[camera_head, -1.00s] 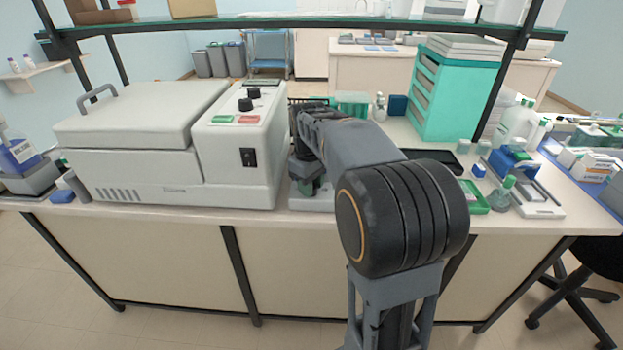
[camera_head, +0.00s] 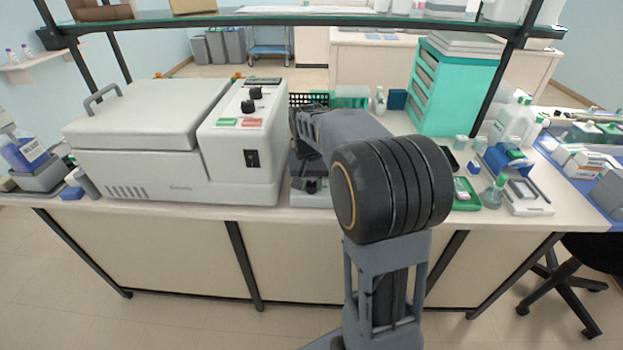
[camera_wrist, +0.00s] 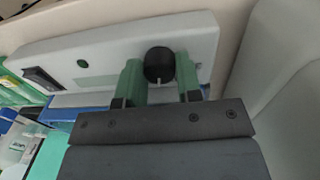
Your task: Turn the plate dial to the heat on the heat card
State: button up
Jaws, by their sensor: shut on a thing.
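The plate dial (camera_wrist: 157,60) is a round black knob with a short white mark, on the front of a pale grey plate unit (camera_wrist: 110,45) in the wrist view. The mark points toward the bottom of the picture. My gripper (camera_wrist: 160,74) has its two green fingers on either side of the knob and is shut on it. In the head view the plate unit (camera_head: 308,201) shows low beside the big grey machine, partly covered by my arm; the dial is hidden there. I cannot make out a heat card in either view.
The large grey machine (camera_head: 240,155) with black knobs stands close on the left of my arm. A black rack (camera_head: 308,99) is behind. A teal drawer cabinet (camera_head: 455,90), a green tray (camera_head: 466,196) and bottles stand to the right. A shelf (camera_head: 310,25) crosses above.

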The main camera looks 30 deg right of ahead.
aim_at(308, 184)
jog(key=shift+m, duration=0.9)
jog(key=shift+p, duration=0.3)
jog(key=o, duration=0.9)
jog(key=shift+o, duration=0.2)
jog(key=shift+r, duration=0.1)
notch_tip(308, 184, up, 14)
jog(key=p, duration=0.1)
jog(key=shift+w+a+p, duration=0.25)
jog(key=shift+p, duration=0.1)
jog(key=shift+f, duration=0.2)
